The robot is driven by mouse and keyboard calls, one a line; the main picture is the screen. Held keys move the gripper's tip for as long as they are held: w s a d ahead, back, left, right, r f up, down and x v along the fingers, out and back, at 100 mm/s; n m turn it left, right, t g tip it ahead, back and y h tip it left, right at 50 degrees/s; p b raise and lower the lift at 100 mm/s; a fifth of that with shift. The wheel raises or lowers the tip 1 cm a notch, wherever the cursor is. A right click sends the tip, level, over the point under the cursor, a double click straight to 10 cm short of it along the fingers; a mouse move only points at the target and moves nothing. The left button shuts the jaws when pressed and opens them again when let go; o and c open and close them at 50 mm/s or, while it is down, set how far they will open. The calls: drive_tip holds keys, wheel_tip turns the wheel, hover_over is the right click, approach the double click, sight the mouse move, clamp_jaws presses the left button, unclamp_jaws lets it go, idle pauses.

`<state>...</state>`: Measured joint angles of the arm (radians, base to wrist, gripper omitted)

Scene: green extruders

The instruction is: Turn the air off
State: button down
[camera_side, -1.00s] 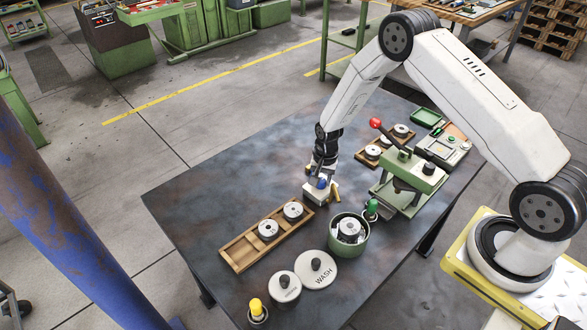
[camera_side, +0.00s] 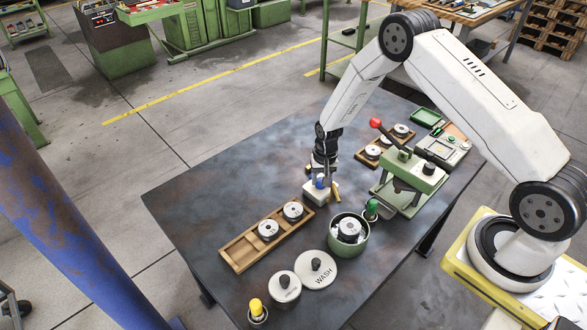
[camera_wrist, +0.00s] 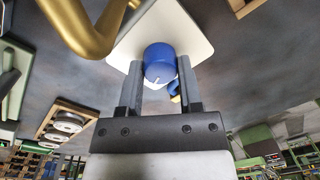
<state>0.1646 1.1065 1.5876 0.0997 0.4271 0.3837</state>
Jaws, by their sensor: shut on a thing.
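The air valve is a small white block (camera_side: 313,191) near the middle of the dark table in the side view. It also shows in the wrist view (camera_wrist: 190,25), with a brass pipe (camera_wrist: 88,38) curving beside it. A round blue knob (camera_wrist: 159,60) with a white pointer line sits on the block. My gripper (camera_side: 321,177) is down at the valve. In the wrist view my gripper (camera_wrist: 160,82) has one finger on each side of the knob and is shut on it. A small blue part shows between the fingers, behind the knob.
A wooden tray (camera_side: 242,259) with metal discs lies left of the valve. A green pot (camera_side: 348,250) stands in front, near round lids, one marked WASH (camera_side: 322,281). A green press (camera_side: 413,172) with a red-knobbed lever stands to the right.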

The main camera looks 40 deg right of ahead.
sight(321, 179)
drive_tip(key=n, duration=1.4)
drive_tip(key=shift+a+g, duration=0.1)
drive_tip(key=shift+g, duration=0.3)
drive_tip(key=shift+c, duration=1.3)
unclamp_jaws()
drive_tip(key=shift+r, duration=0.1)
drive_tip(key=shift+w+d+r, duration=0.1)
drive_tip(key=shift+r, duration=1.85)
drive_tip(key=shift+w+d+r, duration=0.1)
drive_tip(key=shift+r, duration=1.8)
